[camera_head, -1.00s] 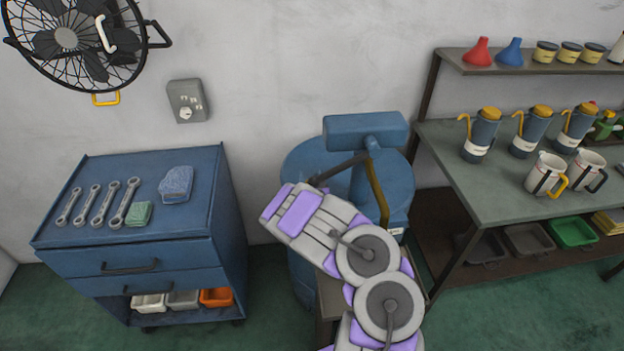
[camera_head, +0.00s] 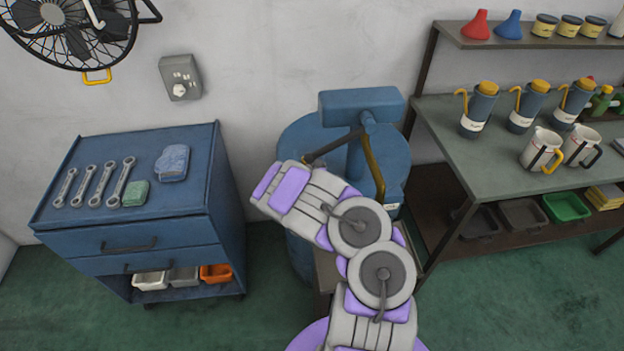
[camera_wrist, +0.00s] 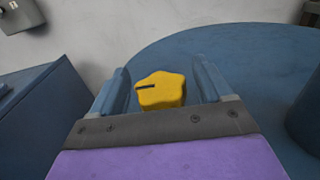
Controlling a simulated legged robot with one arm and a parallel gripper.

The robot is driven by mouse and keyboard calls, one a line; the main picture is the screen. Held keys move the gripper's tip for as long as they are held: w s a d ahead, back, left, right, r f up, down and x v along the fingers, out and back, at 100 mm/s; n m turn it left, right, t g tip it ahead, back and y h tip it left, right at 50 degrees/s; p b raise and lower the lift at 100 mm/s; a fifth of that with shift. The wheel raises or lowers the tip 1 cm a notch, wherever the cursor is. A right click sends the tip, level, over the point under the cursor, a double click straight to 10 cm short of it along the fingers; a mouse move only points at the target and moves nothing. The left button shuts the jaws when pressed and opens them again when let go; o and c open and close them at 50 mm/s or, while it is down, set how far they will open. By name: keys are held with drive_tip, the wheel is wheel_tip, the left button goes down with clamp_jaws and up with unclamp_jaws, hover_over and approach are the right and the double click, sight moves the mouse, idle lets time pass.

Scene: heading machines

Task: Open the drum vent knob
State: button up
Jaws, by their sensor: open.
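A yellow lobed knob (camera_wrist: 160,90) with a dark slot mark on its top shows in the wrist view, above the blue drum top (camera_wrist: 235,50). My gripper (camera_wrist: 162,85) is open, with one finger on each side of the knob. I cannot tell whether either finger touches it. In the head view the blue drum (camera_head: 300,140) stands at the centre, partly behind my arm.
A blue tool cabinet (camera_head: 150,232) with wrenches on top stands to the left. A workbench (camera_head: 485,165) with oil cans and jugs is on the right. A blue pump (camera_head: 360,105) with a dark hose rises from the drum. A fan (camera_head: 70,30) hangs upper left.

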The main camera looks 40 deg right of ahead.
drive_tip(key=p+v, duration=0.5)
drive_tip(key=v, duration=1.1)
drive_tip(key=shift+d, duration=0.1)
